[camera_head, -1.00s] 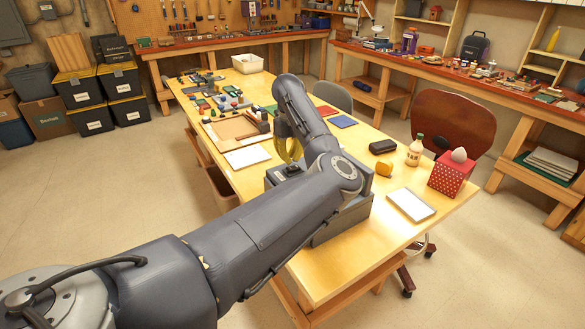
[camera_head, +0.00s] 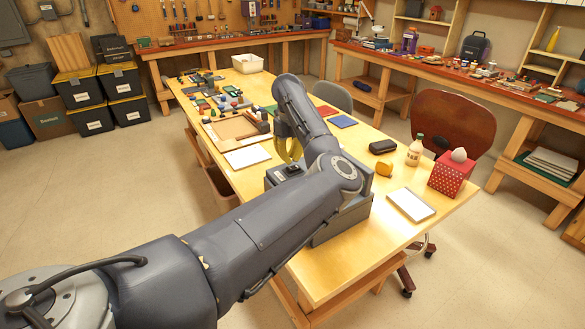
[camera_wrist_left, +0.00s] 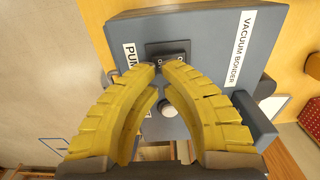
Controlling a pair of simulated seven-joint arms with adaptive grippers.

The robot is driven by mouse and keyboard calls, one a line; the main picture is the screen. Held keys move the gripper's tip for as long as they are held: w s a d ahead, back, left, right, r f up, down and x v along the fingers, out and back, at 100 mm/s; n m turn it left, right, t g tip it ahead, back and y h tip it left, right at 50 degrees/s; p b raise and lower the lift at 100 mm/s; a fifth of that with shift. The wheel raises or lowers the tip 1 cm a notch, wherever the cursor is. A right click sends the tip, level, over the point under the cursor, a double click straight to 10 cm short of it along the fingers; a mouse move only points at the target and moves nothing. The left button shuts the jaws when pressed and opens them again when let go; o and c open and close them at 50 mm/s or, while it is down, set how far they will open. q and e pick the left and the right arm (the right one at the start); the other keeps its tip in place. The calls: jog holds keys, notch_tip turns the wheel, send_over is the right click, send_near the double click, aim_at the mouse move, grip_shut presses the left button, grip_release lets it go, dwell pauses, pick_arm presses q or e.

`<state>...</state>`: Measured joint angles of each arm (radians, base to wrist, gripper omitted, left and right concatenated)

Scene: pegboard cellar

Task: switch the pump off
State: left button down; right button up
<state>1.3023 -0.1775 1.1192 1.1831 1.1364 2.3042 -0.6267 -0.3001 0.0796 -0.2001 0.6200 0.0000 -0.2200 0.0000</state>
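The grey vacuum bonder (camera_head: 333,228) sits on the wooden table, largely behind my left arm in the head view. In the left wrist view its panel (camera_wrist_left: 210,35) fills the upper middle. A white label starting "PUM" (camera_wrist_left: 132,60) sits left of a black switch (camera_wrist_left: 168,60). The fingers partly cover the switch, and I cannot tell its position. My left gripper (camera_head: 289,158) has yellow fingers that curve together in the left wrist view (camera_wrist_left: 156,70). Their tips nearly meet at the switch's lower edge, with nothing seen between them. Contact is unclear. My right gripper is not in view.
A white-framed tablet (camera_head: 410,204), a red dotted box (camera_head: 451,174), a bottle (camera_head: 415,151), a yellow tape measure (camera_head: 384,169) and a black case (camera_head: 382,147) stand right of the bonder. A wooden tray (camera_head: 233,129) and several small items lie farther back.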

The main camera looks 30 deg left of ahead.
aim_at(290, 168)
pick_arm(q)
jog(key=shift+f, duration=1.95)
dwell(1.1)
jog(key=shift+r, duration=3.5)
